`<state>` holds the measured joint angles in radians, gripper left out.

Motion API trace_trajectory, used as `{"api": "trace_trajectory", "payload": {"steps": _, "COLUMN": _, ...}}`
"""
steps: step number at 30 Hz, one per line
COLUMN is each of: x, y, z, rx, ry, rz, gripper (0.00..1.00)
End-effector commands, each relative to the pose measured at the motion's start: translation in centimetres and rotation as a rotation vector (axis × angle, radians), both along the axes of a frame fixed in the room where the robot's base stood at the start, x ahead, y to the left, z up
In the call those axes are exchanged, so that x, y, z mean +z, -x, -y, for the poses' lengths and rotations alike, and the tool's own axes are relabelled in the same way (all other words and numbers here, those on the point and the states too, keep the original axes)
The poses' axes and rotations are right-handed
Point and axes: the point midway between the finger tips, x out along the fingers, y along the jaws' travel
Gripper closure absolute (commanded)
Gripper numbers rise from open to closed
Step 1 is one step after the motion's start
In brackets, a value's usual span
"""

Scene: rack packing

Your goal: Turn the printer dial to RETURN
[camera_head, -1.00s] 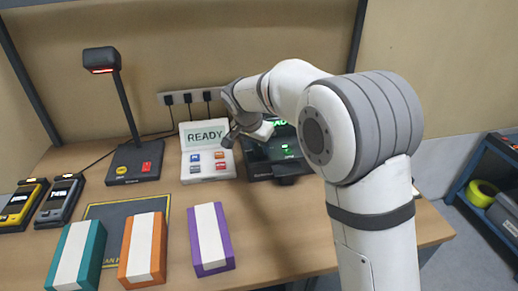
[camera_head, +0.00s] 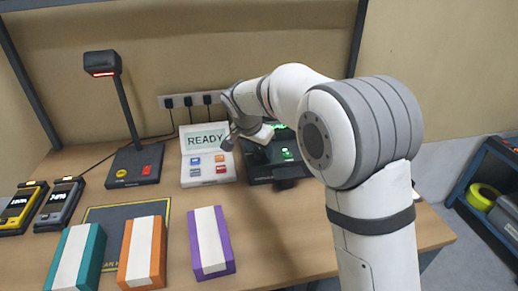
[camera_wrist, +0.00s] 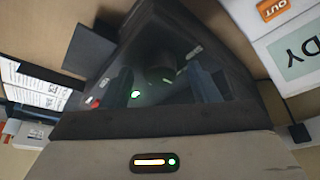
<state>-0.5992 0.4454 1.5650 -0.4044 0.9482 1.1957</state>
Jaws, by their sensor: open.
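The printer (camera_head: 262,175) is a dark box with green lit marks at the back of the bench, partly hidden behind my arm. In the wrist view its dark face (camera_wrist: 150,30) fills the middle, with small green lights and a red spot. A dim round knob, seemingly the dial (camera_wrist: 161,74), shows between my fingers; its pointer and labels are too dark to read. My gripper (camera_wrist: 160,88) is open, with one finger on each side of the knob. I cannot tell whether they touch it. In the head view my gripper (camera_head: 246,139) hangs just over the printer's left side.
Left of the printer stands a white box (camera_head: 208,170) reading READY, close to my gripper. A lamp-like scanner (camera_head: 135,163), two handheld devices (camera_head: 60,203) and teal, orange and purple boxes (camera_head: 211,242) lie further left.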

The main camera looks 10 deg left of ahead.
Motion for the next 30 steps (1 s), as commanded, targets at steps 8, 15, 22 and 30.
{"api": "trace_trajectory", "payload": {"steps": 8, "x": 3.7, "y": 1.3, "z": -0.7, "rx": 0.002, "ry": -0.003, "rz": 0.003, "gripper": 0.45}}
{"api": "trace_trajectory", "payload": {"steps": 15, "x": 6.6, "y": 2.5, "z": -1.1, "rx": 0.001, "ry": -0.002, "rz": 0.003, "gripper": 0.45}}
{"api": "trace_trajectory", "payload": {"steps": 22, "x": 7.2, "y": 2.7, "z": -1.2, "rx": 0.000, "ry": 0.000, "rz": 0.000, "gripper": 0.45}}
{"api": "trace_trajectory", "payload": {"steps": 30, "x": 7.4, "y": 2.9, "z": -0.2, "rx": 0.003, "ry": 0.000, "rz": -0.006, "gripper": 0.45}}
